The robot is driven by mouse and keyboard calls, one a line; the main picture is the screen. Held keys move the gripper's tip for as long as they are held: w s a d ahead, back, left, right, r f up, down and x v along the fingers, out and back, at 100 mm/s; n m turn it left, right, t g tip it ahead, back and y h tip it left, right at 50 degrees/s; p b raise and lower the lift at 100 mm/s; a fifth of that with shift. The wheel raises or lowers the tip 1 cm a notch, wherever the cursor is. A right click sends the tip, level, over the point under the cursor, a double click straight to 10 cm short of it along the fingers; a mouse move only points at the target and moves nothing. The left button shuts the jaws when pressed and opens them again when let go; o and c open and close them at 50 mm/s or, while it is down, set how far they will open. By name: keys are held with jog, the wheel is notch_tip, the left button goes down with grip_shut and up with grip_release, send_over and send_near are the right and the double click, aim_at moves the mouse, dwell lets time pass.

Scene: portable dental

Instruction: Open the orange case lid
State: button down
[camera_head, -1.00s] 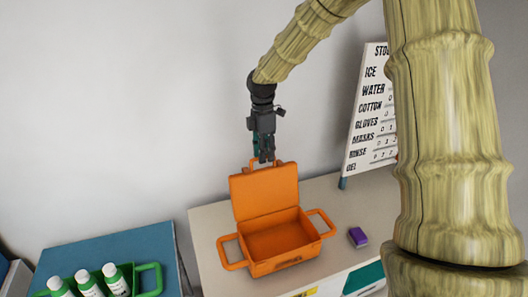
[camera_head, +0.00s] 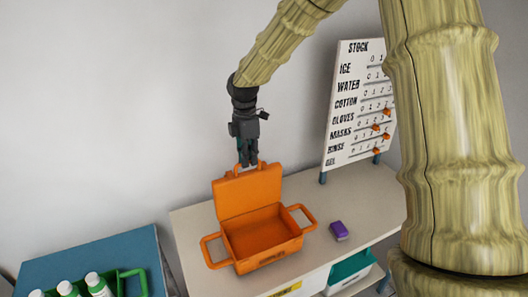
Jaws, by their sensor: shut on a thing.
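The orange case (camera_head: 263,242) stands on the light counter with its lid (camera_head: 248,194) raised upright at the back. The inside of the case is visible and looks empty. A handle loop sits on the top edge of the lid, and side handles stick out left and right. My gripper (camera_head: 246,163) points down at the lid's top edge and is shut on the lid handle. The fingertips partly hide the handle.
A purple block (camera_head: 339,230) lies on the counter (camera_head: 190,222) right of the case. A stock board (camera_head: 357,110) stands behind it at the right. A green carrier (camera_head: 134,276) with white-capped bottles sits on a blue-topped table (camera_head: 90,262) at lower left.

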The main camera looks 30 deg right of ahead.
jog(key=shift+a, duration=0.1)
jog(key=c, duration=1.5)
grip_release()
notch_tip(320, 180, up, 12)
jog(key=shift+w, duration=0.4)
